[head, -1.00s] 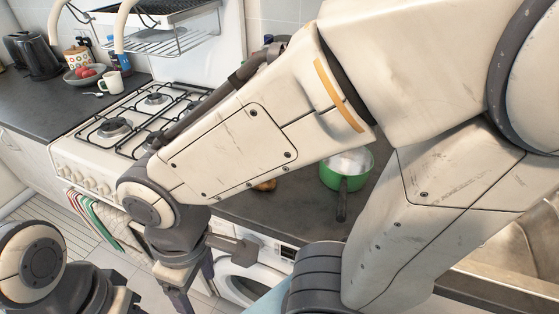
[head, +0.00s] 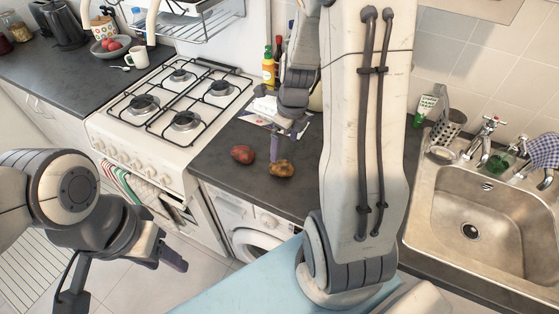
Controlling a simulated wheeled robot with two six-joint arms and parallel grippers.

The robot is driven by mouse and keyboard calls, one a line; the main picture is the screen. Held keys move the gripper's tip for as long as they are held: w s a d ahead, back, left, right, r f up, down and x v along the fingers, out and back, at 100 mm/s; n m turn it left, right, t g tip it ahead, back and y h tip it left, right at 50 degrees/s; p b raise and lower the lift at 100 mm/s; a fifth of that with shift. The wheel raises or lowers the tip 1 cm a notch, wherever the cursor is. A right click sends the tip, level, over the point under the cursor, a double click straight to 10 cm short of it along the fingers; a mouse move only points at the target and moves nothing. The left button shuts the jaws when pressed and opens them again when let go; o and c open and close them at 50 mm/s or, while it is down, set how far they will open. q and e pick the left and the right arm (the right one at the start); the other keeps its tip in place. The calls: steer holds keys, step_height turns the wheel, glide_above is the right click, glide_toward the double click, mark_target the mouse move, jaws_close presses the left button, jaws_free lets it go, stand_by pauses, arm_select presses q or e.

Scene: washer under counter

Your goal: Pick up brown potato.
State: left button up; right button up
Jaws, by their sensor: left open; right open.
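The brown potato (head: 281,168) lies on the dark counter above the washer, near its front edge. A red potato (head: 243,154) lies just left of it. My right gripper (head: 289,138) is over the counter, behind and slightly above the brown potato in the picture. It is open, and nothing shows between its fingers; whether a fingertip touches the potato I cannot tell. My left gripper (head: 122,283) is open and empty at the lower left, over the floor in front of the stove.
The gas stove (head: 178,105) stands left of the potatoes. Bottles (head: 268,70) and a paper (head: 262,108) are behind them. The sink (head: 480,215) is at the right. The washer (head: 255,228) is under the counter. My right arm hides the counter between potatoes and sink.

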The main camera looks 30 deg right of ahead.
glide_above(282, 164)
steer(key=shift+m, duration=0.4)
steer(key=f, duration=0.2)
steer(key=s+f, duration=0.1)
steer(key=f, duration=0.1)
steer(key=shift+d+f, duration=0.15)
steer(key=shift+f, duration=0.2)
steer(key=f, duration=0.2)
steer(key=f+b, duration=0.1)
steer(key=f, duration=0.1)
steer(key=w+f, duration=0.1)
steer(key=shift+a+f, duration=0.2)
steer(key=shift+f, duration=0.2)
steer(key=c, duration=1.4)
